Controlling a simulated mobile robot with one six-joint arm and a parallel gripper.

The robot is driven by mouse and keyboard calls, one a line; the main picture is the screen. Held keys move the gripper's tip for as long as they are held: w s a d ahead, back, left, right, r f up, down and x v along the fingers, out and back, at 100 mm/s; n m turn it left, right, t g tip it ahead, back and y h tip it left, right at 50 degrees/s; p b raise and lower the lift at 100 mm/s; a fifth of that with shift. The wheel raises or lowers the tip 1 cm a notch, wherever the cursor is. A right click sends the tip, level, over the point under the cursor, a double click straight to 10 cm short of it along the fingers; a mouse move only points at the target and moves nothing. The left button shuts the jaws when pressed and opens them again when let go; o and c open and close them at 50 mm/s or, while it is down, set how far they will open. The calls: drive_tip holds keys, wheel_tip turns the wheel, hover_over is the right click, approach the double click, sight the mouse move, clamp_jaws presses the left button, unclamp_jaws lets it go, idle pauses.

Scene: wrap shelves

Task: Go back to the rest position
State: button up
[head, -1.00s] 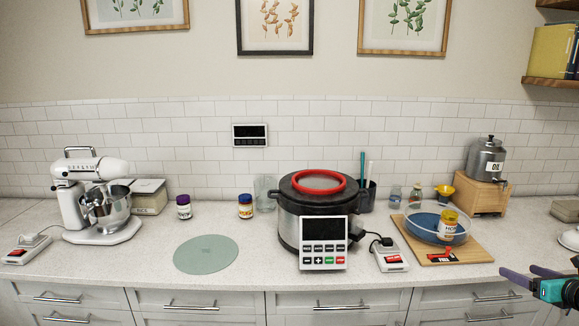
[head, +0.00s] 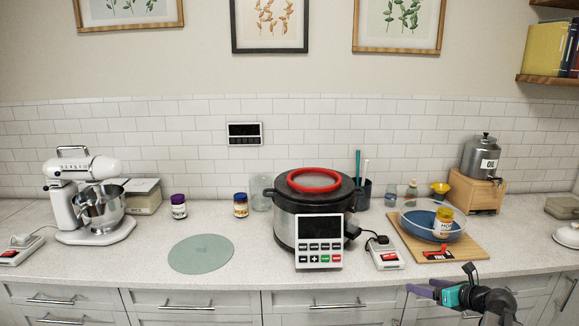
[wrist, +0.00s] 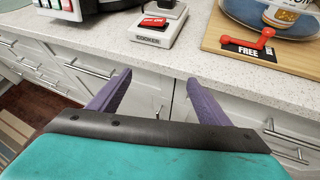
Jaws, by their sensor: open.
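My gripper (head: 422,287) is at the lower right of the head view, in front of the counter's front edge and below the wooden board. Its purple fingers are spread apart. In the wrist view my gripper (wrist: 155,85) is open with nothing between the fingers; cabinet fronts and the counter edge show beyond them.
The counter (head: 130,265) holds a large cooker (head: 300,230), a cooker switch (head: 384,255), a wooden board (head: 470,250) with a glass bowl and a jar, and a stand mixer (head: 90,200). A green round mat (head: 200,254) lies at the left centre. The space before the drawers is free.

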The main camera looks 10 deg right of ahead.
drive_tip(key=w+a+f+n+g+y, duration=0.1)
drive_tip(key=a+f+g+y, duration=0.1)
drive_tip(key=a+f, duration=0.8)
drive_tip(key=s+a+f+n+g, duration=0.45)
drive_tip(key=s+a+f, duration=0.25)
drive_tip(key=a+f, duration=0.5)
drive_tip(key=s+a+f+n+g, duration=0.3)
drive_tip(key=s+a+f+n, duration=0.3)
drive_tip(key=a+f, duration=0.6)
drive_tip(key=s+a+f+n+g+h+b, duration=0.1)
drive_tip(key=s+a+f+n+g, duration=0.25)
drive_tip(key=s, duration=0.55)
drive_tip(key=s+a+f+n+g+h, duration=0.1)
drive_tip(key=s+a+f+n+g, duration=0.25)
drive_tip(key=s, duration=0.55)
drive_tip(key=s+d+f+n+h, duration=0.2)
drive_tip(key=s+d+n, duration=0.4)
drive_tip(key=n, duration=1)
drive_tip(key=shift+s+d+g+h, duration=0.4)
drive_tip(key=shift+s+h, duration=0.5)
drive_tip(key=shift+s, duration=0.35)
